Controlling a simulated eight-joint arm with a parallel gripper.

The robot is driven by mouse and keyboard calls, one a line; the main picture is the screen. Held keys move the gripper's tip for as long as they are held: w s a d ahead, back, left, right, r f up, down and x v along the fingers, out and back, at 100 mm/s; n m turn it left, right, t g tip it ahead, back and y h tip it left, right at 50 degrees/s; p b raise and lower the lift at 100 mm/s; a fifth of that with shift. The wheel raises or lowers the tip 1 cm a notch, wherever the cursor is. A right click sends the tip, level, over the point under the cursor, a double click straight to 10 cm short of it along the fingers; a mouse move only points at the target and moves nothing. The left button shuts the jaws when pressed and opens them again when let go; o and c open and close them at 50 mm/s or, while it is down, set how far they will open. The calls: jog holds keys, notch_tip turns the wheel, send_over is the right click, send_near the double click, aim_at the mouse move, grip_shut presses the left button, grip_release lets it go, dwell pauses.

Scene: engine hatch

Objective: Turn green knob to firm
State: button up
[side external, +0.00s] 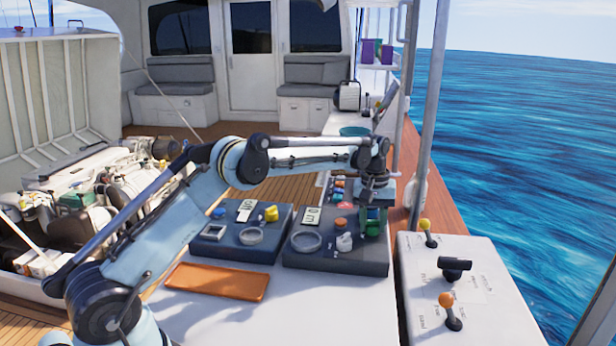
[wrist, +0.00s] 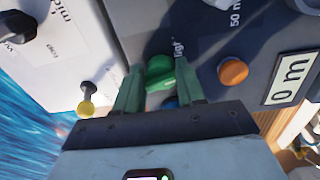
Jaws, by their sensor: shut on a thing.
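The green knob (wrist: 160,72) sits on a dark panel (wrist: 200,28) in the wrist view, between the two green fingers of my gripper (wrist: 160,88). My gripper is shut on the knob. A label beside the knob is only partly readable. In the side external view my gripper (side external: 374,215) is lowered onto the right end of the right-hand dark panel (side external: 335,262), and its fingers largely hide the knob there. The way the knob points cannot be read clearly.
An orange knob (wrist: 233,71) and a "0 m" display (wrist: 291,78) lie right of my fingers in the wrist view. A white console with a yellow-tipped lever (side external: 427,232) and an orange-tipped lever (side external: 449,310) stands at right. An orange tray (side external: 217,281) lies in front.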

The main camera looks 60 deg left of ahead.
jog(key=m, duration=0.5)
jog(key=shift+s+a, duration=0.1)
jog(key=shift+a, duration=0.15)
jog(key=m, duration=0.5)
jog(key=shift+a+g, duration=0.15)
jog(key=shift+g, duration=0.15)
jog(key=shift+m, duration=0.4)
jog(key=o, duration=1)
jog(key=shift+r, duration=0.1)
jog(key=shift+r, duration=3.65)
